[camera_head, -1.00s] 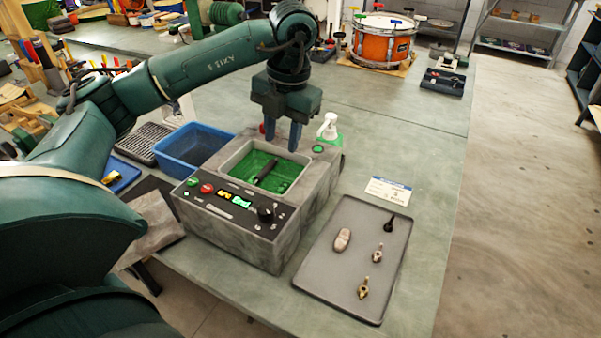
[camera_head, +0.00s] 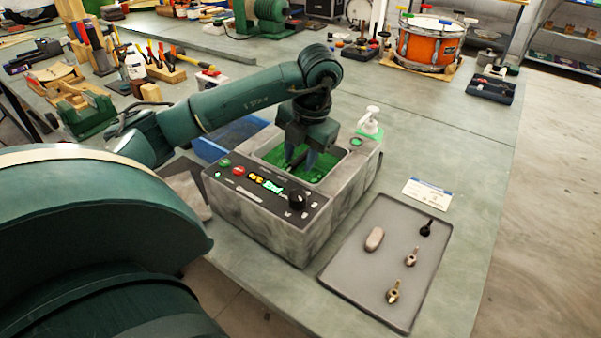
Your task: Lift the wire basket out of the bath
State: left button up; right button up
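The grey bath unit (camera_head: 335,208) stands on the bench with a control panel on its front. The wire basket (camera_head: 318,171) shows as green mesh low inside the bath, with a dark handle across it. My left gripper (camera_head: 301,162) points down into the bath opening, its fingers apart on either side of the dark handle. It appears open; contact with the handle cannot be made out. The gripper hides much of the basket and handle. My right gripper is not in view.
A blue bin (camera_head: 212,148) stands left of the bath, partly behind my arm. A grey tray (camera_head: 347,279) with small metal parts lies to the right. Bench right of the card (camera_head: 427,193) is clear.

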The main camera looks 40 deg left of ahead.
pick_arm(q)
jog(key=shift+a+f, duration=0.15)
jog(key=shift+f, duration=0.7)
jog(key=shift+c, duration=0.3)
jog(key=shift+r, duration=0.1)
grip_shut()
